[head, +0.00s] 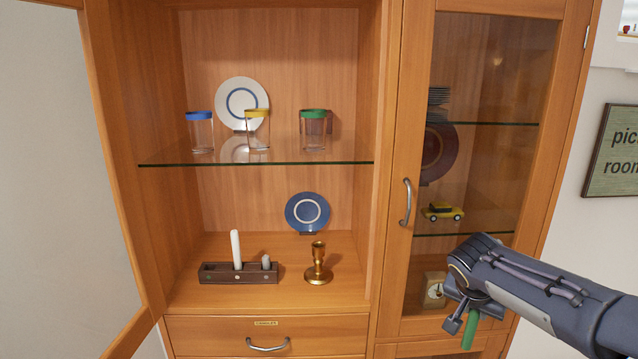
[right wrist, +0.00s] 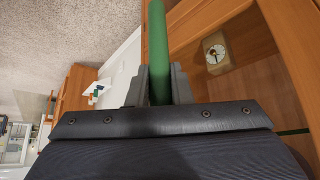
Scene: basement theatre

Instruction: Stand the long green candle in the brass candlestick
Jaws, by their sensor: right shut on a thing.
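The long green candle (head: 471,329) is in my right gripper (head: 466,306), which is shut on it in front of the closed right-hand cabinet door. In the right wrist view the candle (right wrist: 158,55) stands out between the two fingers (right wrist: 160,85); its far end is cut off by the frame edge. The brass candlestick (head: 318,270) stands upright on the cabinet's lower wooden shelf, and its top shows no candle. The right gripper is to the right of the candlestick and apart from it. My left gripper is not in view.
A dark wooden holder (head: 240,274) with a tall white candle (head: 236,250) and a short one stands left of the candlestick. A glass shelf (head: 260,163) with lidded jars runs above. A blue plate (head: 307,212) stands behind. The left door (head: 70,180) is open.

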